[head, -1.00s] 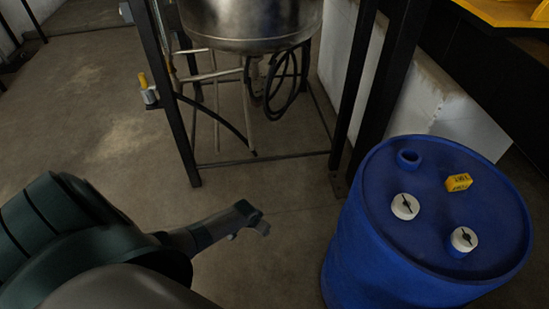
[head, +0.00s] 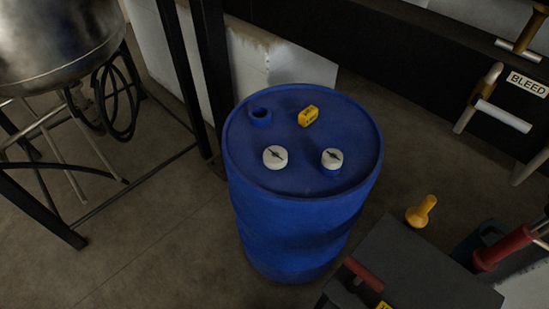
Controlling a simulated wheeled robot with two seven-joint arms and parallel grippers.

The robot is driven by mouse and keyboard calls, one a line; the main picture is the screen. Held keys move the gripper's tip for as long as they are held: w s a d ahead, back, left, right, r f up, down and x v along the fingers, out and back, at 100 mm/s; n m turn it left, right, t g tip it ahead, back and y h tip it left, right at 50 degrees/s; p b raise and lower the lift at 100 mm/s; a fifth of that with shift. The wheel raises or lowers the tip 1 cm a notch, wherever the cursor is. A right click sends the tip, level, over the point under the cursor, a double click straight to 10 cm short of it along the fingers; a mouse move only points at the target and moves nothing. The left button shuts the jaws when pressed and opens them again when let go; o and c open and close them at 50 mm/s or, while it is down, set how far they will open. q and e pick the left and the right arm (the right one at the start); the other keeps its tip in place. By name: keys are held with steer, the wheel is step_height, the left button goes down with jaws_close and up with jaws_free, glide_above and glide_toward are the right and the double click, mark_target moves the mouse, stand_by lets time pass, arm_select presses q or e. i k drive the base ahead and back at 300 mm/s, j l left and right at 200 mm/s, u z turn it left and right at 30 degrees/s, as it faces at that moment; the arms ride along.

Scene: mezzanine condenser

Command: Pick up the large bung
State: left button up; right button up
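A blue drum (head: 300,215) stands upright in the middle of the head view. Two round white bungs with dark slots are on its top. The left white bung (head: 275,157) looks slightly larger and appears to lie on the lid. The right white bung (head: 332,156) sits on a short blue neck. An open blue neck (head: 261,116) without a cap stands at the back left of the lid. Neither of my grippers is in view.
A steel vessel (head: 55,40) on a dark frame stands left. A dark grey box-like surface (head: 420,270) is front right, with a yellow knobbed object (head: 421,211) by its edge. A "BLEED" sign (head: 527,84) is upper right.

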mark_target(274, 157)
steer(key=j+z, duration=0.1)
steer(key=z, duration=0.5)
steer(key=j+z, duration=0.4)
steer(key=j, duration=0.25)
steer(key=j+z, duration=0.4)
steer(key=j, duration=0.3)
steer(key=k+j, duration=0.1)
steer(key=j, duration=0.4)
steer(key=k+j, duration=0.1)
steer(key=j, duration=0.35)
steer(key=k+j+z, duration=0.1)
steer(key=j, duration=0.4)
steer(key=k+j, duration=0.1)
steer(key=j, duration=0.4)
